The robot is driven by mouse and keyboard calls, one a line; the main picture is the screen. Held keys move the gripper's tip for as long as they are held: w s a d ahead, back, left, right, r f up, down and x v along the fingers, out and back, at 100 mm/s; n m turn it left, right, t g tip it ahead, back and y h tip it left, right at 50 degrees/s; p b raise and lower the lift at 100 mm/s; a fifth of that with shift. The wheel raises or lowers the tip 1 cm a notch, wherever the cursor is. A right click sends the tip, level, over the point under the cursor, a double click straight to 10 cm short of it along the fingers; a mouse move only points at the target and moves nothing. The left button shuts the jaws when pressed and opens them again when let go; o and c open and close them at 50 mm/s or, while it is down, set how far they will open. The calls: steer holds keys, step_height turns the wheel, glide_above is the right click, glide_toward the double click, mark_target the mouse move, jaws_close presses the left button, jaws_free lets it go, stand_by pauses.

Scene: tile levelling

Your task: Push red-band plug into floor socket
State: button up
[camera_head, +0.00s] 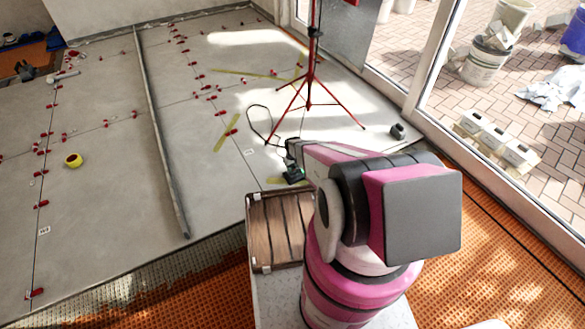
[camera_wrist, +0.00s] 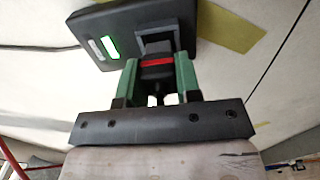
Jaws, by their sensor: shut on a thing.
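The plug, dark with a red band (camera_wrist: 156,64), sits between the two green fingers of my gripper (camera_wrist: 158,75) in the wrist view. My gripper is shut on it. The plug's front end is at the opening of a dark floor socket box (camera_wrist: 160,32); how deep it sits inside I cannot tell. A lit green strip (camera_wrist: 110,47) and a pale strip show on the box, left of the opening. In the head view my gripper (camera_head: 293,172) is low over the tiled floor, largely hidden by my arm. The plug cannot be made out there.
A red tripod (camera_head: 309,90) stands behind my gripper, with a dark cable (camera_head: 250,120) on the floor beside it. A long metal bar (camera_head: 160,135) lies on the tiles to the left. Red levelling clips (camera_head: 195,77) line the joints. A wooden crate (camera_head: 262,268) is nearer.

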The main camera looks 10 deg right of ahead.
steer(key=shift+f, duration=1.2)
stand_by(2.0)
steer(key=o, duration=1)
steer(key=shift+r, duration=0.15)
step_height(320, 180, up, 11)
steer(key=shift+s+f, duration=0.15)
steer(key=s+r+m, duration=0.1)
steer(key=s+r, duration=0.6)
steer(key=r, duration=0.5)
steer(key=s+r+m, duration=0.1)
steer(key=s+r, duration=0.6)
steer(key=r, duration=0.5)
steer(key=s+r+m, duration=0.1)
steer(key=s+r, duration=0.6)
steer(key=r, duration=0.5)
steer(key=shift+m, duration=0.3)
